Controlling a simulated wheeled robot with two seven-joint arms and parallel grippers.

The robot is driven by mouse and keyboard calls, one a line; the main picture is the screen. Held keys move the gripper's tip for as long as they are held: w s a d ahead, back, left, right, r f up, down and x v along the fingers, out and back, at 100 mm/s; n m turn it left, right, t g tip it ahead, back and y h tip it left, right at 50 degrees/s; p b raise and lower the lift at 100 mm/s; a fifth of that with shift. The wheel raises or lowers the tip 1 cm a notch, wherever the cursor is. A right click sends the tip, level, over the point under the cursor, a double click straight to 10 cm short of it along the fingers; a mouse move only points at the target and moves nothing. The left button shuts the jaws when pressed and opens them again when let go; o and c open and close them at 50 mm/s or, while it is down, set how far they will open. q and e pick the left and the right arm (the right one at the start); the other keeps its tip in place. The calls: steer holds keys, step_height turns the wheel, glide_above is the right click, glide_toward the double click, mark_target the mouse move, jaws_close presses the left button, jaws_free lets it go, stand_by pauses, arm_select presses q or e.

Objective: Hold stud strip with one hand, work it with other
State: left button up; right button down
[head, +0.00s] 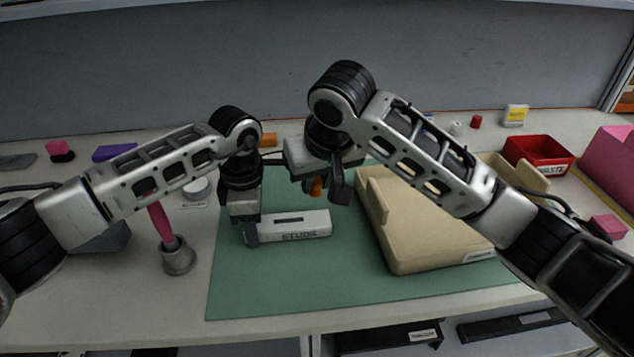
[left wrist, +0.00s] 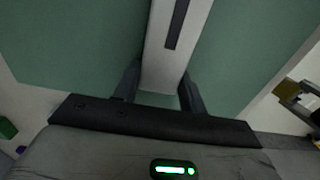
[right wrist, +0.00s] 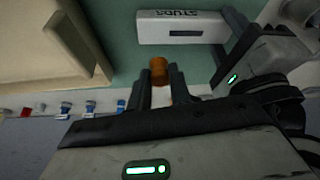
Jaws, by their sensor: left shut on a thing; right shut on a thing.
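The stud strip, a white block labelled STUDS (head: 305,225) with a dark slot in its top, lies on the green mat (head: 300,285). My left gripper (head: 250,230) is shut on its left end; the left wrist view shows the white strip (left wrist: 172,60) between the two fingers. My right gripper (head: 325,190) is shut on a small orange cylinder (right wrist: 158,68), above the mat behind the strip. The cylinder also shows in the head view (head: 315,187), apart from the strip. Its lower end is hard to make out.
A beige dashboard module (head: 420,240) lies right of the strip. A pink-handled tool (head: 161,222) stands in a grey holder (head: 178,256) at the left. A red waste bin (head: 538,157) stands at the back right. The mat's front is clear.

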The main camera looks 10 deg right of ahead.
arm_select(q)
steer(key=o, duration=1.4)
steer(key=shift+c, duration=0.2)
